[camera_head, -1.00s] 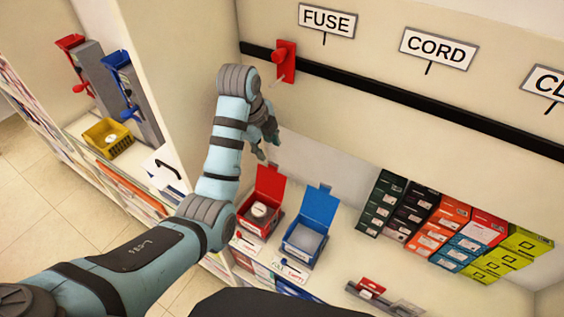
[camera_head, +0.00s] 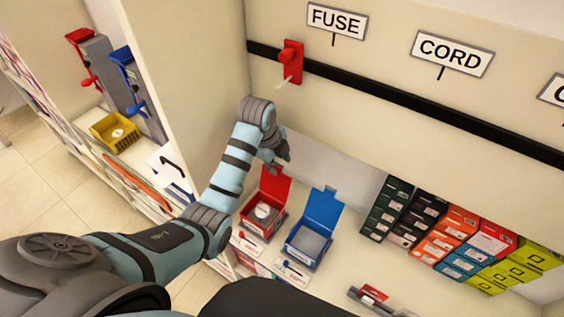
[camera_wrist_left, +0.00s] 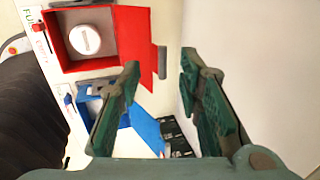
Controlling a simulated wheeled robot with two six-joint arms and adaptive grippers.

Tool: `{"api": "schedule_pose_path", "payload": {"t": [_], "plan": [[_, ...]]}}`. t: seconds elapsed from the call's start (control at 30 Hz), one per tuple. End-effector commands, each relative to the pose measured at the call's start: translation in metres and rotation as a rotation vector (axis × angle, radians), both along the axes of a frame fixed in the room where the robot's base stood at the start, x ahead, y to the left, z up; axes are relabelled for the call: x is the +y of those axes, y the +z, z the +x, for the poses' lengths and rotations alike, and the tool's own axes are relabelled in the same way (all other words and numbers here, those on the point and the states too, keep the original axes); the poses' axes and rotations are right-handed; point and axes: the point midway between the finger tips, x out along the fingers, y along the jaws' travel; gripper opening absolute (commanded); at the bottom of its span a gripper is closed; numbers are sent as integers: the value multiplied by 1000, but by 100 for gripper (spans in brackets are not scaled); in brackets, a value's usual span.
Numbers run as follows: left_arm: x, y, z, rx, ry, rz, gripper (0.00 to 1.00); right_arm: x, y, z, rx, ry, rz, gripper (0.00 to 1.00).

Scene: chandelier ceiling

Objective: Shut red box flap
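The red box (camera_head: 249,226) stands on the shelf with its flap (camera_head: 273,184) raised at the back. A round white item (camera_head: 263,211) is inside it. In the left wrist view the red box (camera_wrist_left: 62,52) is at upper left, and its flap (camera_wrist_left: 134,38) extends to the right, with a grey tab on its edge. My left gripper (camera_head: 277,158) is just above and behind the flap. In the wrist view its fingers (camera_wrist_left: 160,67) are spread apart, with nothing held between them. One fingertip overlaps the flap's lower part; I cannot tell whether it touches. My right gripper is not in view.
A blue box (camera_head: 306,243) with its flap raised stands right beside the red box. Stacked coloured cartons (camera_head: 440,235) are farther right. A red wall dispenser (camera_head: 290,62) hangs above. A side panel (camera_head: 195,90) rises to the left.

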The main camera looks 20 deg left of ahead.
Motion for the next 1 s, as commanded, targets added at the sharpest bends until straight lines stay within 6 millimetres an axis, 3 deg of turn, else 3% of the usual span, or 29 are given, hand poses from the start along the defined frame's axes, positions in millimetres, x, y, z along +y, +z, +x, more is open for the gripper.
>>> {"api": "schedule_pose_path", "payload": {"t": [0.13,0.4,0.43,0.63,1.0], "plan": [[2,-14,0,3,5,1,32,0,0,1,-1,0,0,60],[3,-18,0,1,7,0,32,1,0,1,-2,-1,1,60],[3,-18,0,1,7,0,31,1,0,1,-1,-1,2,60],[3,-18,0,1,7,0,0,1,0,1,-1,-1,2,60],[1,-18,2,-2,5,-2,0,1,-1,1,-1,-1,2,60]]}}
